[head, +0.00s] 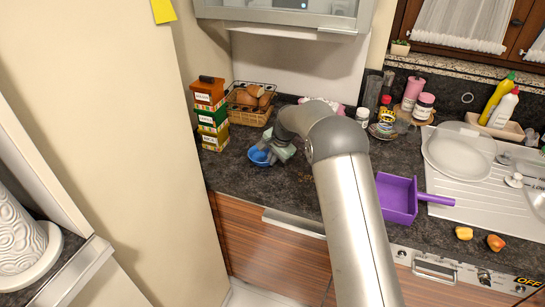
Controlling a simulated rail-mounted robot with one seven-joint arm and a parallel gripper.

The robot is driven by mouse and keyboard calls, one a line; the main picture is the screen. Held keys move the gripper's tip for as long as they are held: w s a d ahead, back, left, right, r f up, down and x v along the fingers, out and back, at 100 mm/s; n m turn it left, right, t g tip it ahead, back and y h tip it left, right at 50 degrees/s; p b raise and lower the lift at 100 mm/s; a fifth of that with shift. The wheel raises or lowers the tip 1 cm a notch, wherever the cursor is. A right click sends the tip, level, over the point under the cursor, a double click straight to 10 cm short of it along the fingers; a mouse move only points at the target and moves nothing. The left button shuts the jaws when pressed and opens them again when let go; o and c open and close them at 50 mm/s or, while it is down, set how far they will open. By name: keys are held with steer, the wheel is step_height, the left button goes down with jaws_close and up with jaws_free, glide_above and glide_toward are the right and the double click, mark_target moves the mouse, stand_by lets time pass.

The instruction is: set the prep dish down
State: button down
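The prep dish, a small blue bowl (258,157), is at the left end of the dark counter, near its front edge. My gripper (268,152) is right at the dish's right side, with my arm reaching in from the lower right. The fingers are small and partly hidden by the gripper body, so I cannot tell whether they are closed on the rim. I also cannot tell whether the dish touches the dark counter (238,178) or is held just above it.
Stacked boxes (211,115) and a bread basket (247,104) stand behind and left of the dish. Counter just left of the dish is bare.

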steer(key=shift+f, duration=0.2)
steer(key=c, duration=1.6)
jaws_free()
steer(key=shift+c, duration=0.2)
steer(key=shift+r, duration=0.1)
steer(key=b+v, duration=0.2)
steer(key=v, duration=1)
steer(key=s+d+r+n+h, duration=0.1)
steer(key=s+d+r+n, duration=0.2)
steer(key=s, duration=0.6)
steer(key=s+d+r+n, duration=0.15)
steer(key=s+d, duration=0.35)
steer(key=s, duration=0.5)
steer(key=s+d+f+n+g+h, duration=0.1)
steer(key=s+d+f+n, duration=0.1)
steer(key=s, duration=1)
steer(key=s+d+f+n+h, duration=0.1)
steer(key=s+d, duration=0.3)
steer(key=s, duration=0.9)
steer(key=shift+d+f+n+g, duration=0.2)
steer(key=shift+f+n+g, duration=0.25)
steer(key=shift+f, duration=0.45)
